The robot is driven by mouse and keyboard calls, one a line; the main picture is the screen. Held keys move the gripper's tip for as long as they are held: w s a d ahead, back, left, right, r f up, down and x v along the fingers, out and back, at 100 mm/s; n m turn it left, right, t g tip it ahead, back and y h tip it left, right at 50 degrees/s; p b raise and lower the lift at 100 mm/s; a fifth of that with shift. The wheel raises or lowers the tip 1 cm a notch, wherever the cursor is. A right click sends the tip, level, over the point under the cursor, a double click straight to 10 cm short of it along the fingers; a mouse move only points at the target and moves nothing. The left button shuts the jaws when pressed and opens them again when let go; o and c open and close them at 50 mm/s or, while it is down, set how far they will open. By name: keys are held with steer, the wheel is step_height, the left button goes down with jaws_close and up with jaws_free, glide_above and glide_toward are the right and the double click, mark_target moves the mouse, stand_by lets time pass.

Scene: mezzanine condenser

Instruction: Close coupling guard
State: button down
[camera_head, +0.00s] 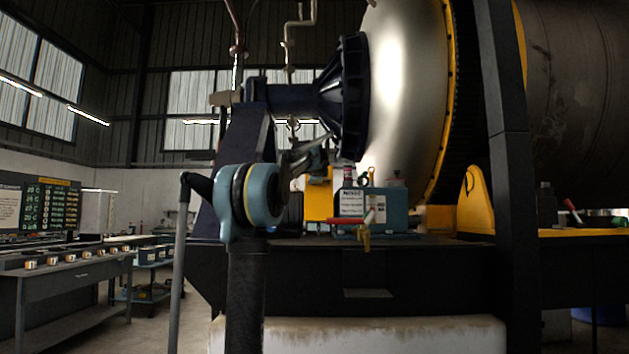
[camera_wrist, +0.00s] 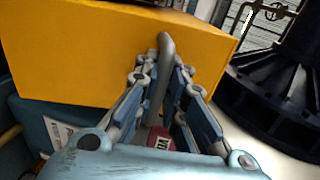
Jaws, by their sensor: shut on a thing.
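The coupling guard is a yellow box-like cover (camera_wrist: 85,50) filling the upper left of the wrist view. A grey bar handle (camera_wrist: 165,48) stands at its near face. My gripper (camera_wrist: 164,80) has its two fingers on either side of this handle and is shut on it. In the head view part of the yellow guard (camera_head: 318,203) shows behind the teal unit, and my gripper (camera_head: 312,155) is at its top left.
A teal labelled box (camera_head: 372,208) with red and brass valve handles stands right of the guard on a dark bench (camera_head: 420,246). A dark flanged housing (camera_head: 345,95) and large metal drum (camera_head: 405,90) rise close above. Open floor lies at left.

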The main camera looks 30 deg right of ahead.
mark_target(316, 197)
steer(key=f, duration=0.2)
steer(key=w+f, duration=0.1)
steer(key=f, duration=0.4)
steer(key=shift+w+d, duration=0.15)
steer(key=shift+d, duration=0.25)
steer(key=shift+f, duration=0.15)
steer(key=c, duration=1.7)
jaws_free()
steer(key=shift+f, duration=0.15)
steer(key=shift+o, duration=0.2)
steer(key=shift+s+a+r, duration=0.25)
steer(key=shift+s+a, duration=0.05)
steer(key=shift+s, duration=0.15)
steer(key=v, duration=1)
steer(key=shift+s+a, duration=0.2)
steer(key=shift+s, duration=0.05)
